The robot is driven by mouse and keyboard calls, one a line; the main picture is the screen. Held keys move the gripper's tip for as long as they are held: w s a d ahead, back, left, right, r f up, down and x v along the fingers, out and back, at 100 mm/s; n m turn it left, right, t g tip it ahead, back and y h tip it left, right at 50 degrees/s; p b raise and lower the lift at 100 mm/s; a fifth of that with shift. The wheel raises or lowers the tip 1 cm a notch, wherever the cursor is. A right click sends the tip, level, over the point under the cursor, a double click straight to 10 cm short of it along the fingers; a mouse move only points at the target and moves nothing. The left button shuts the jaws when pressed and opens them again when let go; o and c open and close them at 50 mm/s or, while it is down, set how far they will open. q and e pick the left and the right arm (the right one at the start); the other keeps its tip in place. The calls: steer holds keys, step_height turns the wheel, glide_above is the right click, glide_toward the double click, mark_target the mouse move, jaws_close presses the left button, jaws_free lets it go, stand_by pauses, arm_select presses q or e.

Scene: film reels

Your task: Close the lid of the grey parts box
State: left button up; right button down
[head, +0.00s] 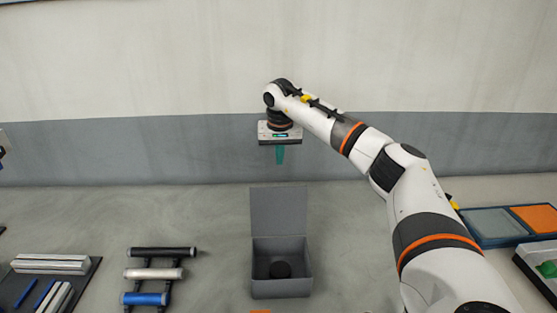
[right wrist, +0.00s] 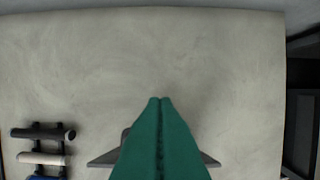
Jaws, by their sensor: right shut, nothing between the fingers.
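The grey parts box (head: 282,290) stands on the grey surface at the lower middle of the head view. Its lid (head: 279,211) stands open and upright at the box's far edge. A dark round thing (head: 280,270) lies inside the box. My right gripper (head: 280,161) is shut and empty, its green fingers pointing down above and apart from the lid. In the right wrist view the shut fingers (right wrist: 160,99) cover most of a dark grey shape behind them. A sliver at the head view's left edge looks like my left gripper (head: 4,144); its fingers cannot be made out.
A rack (head: 168,285) with black, white and blue rolls stands left of the box. Further left lies a dark tray (head: 88,280) with pale bars. A blue-framed tray (head: 505,240) with grey and orange panels is at the right.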

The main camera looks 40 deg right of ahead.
mark_target(278, 209)
step_height(278, 209, down, 7)
steer(key=s+a+p, duration=0.1)
steer(key=p, duration=0.2)
steer(key=shift+s+a, duration=0.25)
steer(key=shift+s, duration=0.15)
stand_by(0.3)
